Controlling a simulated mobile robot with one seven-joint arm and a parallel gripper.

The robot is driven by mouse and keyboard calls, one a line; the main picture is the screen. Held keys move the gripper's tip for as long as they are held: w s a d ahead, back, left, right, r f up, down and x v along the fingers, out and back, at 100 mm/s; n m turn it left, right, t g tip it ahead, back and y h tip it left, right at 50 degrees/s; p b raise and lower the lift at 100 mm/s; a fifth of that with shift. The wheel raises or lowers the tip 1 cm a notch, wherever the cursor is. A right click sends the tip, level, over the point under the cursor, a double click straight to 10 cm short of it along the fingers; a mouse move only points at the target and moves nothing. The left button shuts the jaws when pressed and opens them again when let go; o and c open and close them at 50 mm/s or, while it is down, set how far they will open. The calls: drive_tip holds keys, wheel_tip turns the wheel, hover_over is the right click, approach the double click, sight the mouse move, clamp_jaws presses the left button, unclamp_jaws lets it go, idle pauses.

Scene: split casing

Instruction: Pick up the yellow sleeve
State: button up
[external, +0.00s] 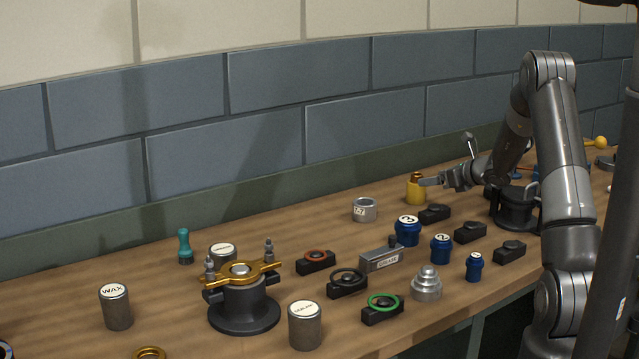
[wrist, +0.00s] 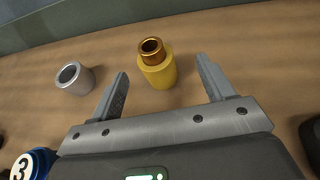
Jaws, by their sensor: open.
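The yellow sleeve (external: 416,191) stands upright on the wooden bench, near the wall. A copper-coloured ring or tube shows at its top. In the wrist view the yellow sleeve (wrist: 160,72) lies ahead of my gripper, between the lines of the two fingers and nearer the left one. My gripper (wrist: 166,78) is open and empty, with one finger on each side. In the external view my gripper (external: 430,182) is at the sleeve's right side, close to it. I cannot tell whether a finger touches it.
A grey metal ring (external: 364,209) stands left of the sleeve; it also shows in the wrist view (wrist: 75,78). Blue cap number 3 (external: 407,230) and a black block (external: 435,214) are in front. The bench behind the sleeve is clear up to the wall.

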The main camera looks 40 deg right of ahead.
sight(412, 185)
drive_tip(key=x, duration=0.3)
drive_tip(key=shift+w+a+f, duration=0.1)
drive_tip(key=shift+w+f, duration=0.05)
drive_tip(key=shift+w, duration=0.1)
drive_tip(key=shift+s+a+f+x, duration=0.1)
drive_tip(key=shift+f+x, duration=0.05)
drive_tip(key=shift+x, duration=0.75)
drive_tip(key=shift+s+a+f+x, duration=0.1)
drive_tip(key=shift+f+x, duration=0.05)
drive_tip(key=shift+x, duration=0.75)
drive_tip(key=shift+s+a+f+x, duration=0.1)
drive_tip(key=shift+f+x, duration=0.05)
drive_tip(key=shift+x, duration=0.75)
clamp_jaws()
drive_tip(key=shift+r, duration=0.15)
